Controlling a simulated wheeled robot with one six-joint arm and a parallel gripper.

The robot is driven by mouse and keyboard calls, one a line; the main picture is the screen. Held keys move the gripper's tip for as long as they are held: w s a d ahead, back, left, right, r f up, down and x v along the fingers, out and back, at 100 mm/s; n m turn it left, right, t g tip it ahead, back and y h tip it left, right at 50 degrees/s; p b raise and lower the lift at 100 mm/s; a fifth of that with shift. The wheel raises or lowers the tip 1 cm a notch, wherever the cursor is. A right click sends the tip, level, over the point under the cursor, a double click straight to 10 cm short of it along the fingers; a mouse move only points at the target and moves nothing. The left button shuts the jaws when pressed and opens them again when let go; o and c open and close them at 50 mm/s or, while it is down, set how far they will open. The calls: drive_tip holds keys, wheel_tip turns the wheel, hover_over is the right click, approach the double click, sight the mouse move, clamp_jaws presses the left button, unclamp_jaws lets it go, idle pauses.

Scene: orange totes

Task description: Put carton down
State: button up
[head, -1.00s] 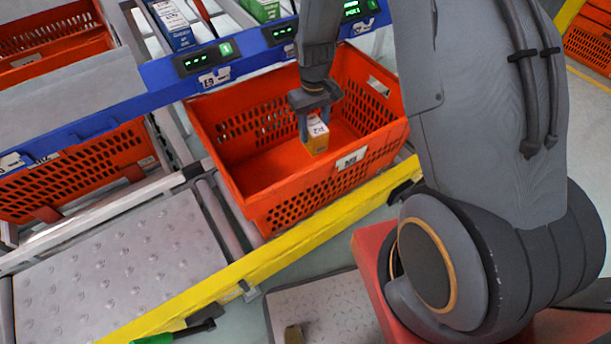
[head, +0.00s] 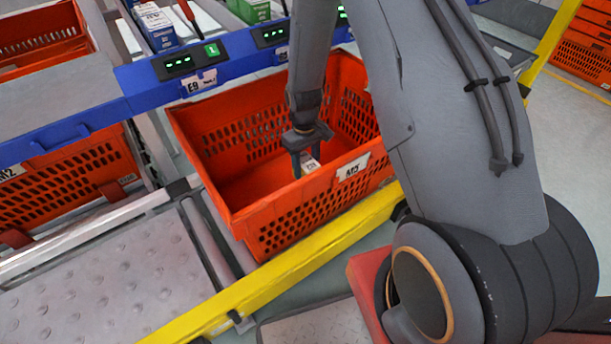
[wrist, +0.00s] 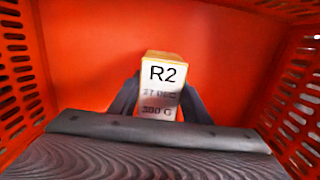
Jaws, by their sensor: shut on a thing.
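The carton (wrist: 161,86) is a small box with a white top marked "R2" in the wrist view. My gripper (wrist: 158,100) is shut on it, one finger on each side. In the head view, my gripper (head: 306,160) is inside the orange tote marked "M5" (head: 262,225), and only a bit of the carton (head: 308,165) shows between the fingers. The tote's near wall hides the carton's lower part, and I cannot tell whether it touches the tote floor.
The tote is otherwise empty where I can see, with perforated walls on its sides. A yellow rail (head: 290,270) runs along its near side. A blue shelf edge (head: 130,80) is behind it. Another orange tote (head: 75,170) stands at left.

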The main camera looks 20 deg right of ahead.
drive_tip(key=shift+f+b, duration=0.3)
drive_tip(key=shift+f, duration=1.55)
drive_tip(key=shift+f, duration=0.1)
drive_tip(key=shift+f, duration=0.25)
drive_tip(key=o, duration=1.3)
drive_tip(key=shift+o, duration=0.2)
